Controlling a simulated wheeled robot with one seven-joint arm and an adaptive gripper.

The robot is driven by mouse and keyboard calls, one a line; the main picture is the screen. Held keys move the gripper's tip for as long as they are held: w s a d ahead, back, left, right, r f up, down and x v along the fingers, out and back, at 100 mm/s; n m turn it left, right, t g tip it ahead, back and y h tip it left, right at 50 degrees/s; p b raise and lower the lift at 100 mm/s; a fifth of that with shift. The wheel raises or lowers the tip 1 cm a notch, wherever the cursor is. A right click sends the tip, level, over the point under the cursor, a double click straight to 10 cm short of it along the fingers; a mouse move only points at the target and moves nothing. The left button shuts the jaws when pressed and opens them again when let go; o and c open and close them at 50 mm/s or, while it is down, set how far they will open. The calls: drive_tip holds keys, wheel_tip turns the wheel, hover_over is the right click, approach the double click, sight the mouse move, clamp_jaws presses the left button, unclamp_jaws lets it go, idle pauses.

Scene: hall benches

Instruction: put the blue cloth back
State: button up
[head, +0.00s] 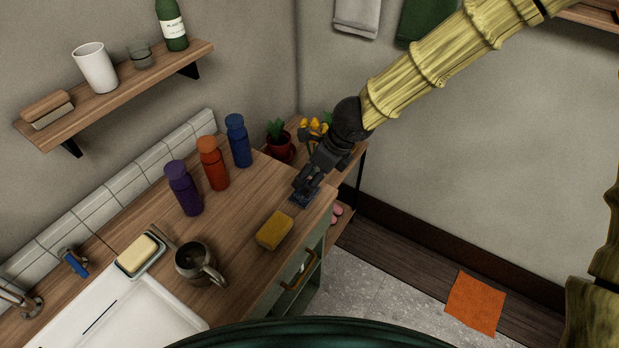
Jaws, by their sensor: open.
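A small dark blue flat patch (301,200), which looks like the blue cloth, lies on the wooden counter near its far right corner. It is mostly hidden under my gripper, so its full shape and whether it is folded cannot be seen. My gripper (304,188) is open and points down right over the patch. The fingers are at or just above it; I cannot tell whether they touch it. A grey cloth (357,16) and a green cloth (428,20) hang on the back wall, cut off by the top edge of the view.
On the counter (233,221) stand purple (184,190), orange (213,164) and blue (238,142) bottles, a yellow sponge (275,231) and a metal mug (196,262). Soap (137,254) sits by the sink (130,315). Potted plants are behind my gripper. An orange cloth (475,302) lies on the floor.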

drive_tip(key=shift+v, duration=1.9)
drive_tip(key=shift+f, duration=0.1)
drive_tip(key=s+d+f+n+h, duration=0.1)
drive_tip(key=s+d+f+n, duration=0.35)
drive_tip(key=f, duration=0.25)
drive_tip(key=s+d+f+n+g+h, duration=0.1)
drive_tip(key=s+d+f+n+h, duration=0.15)
drive_tip(key=s+d+f, duration=0.35)
drive_tip(key=s+d+f+n+h, duration=0.1)
drive_tip(key=s+d+f+n, duration=0.2)
drive_tip(key=f, duration=0.6)
drive_tip(key=s+d+f+n, duration=0.2)
drive_tip(key=s+f+n, duration=0.2)
drive_tip(key=s+n, duration=0.3)
drive_tip(key=s+d+f+n+g, duration=0.1)
drive_tip(key=s+d+f+n, duration=0.2)
drive_tip(key=s, duration=0.8)
wheel_tip(320, 180, down, 2)
drive_tip(key=n+y, duration=0.1)
drive_tip(key=n, duration=0.3)
drive_tip(key=shift+s+d+g, duration=0.2)
drive_tip(key=shift+d+g, duration=0.1)
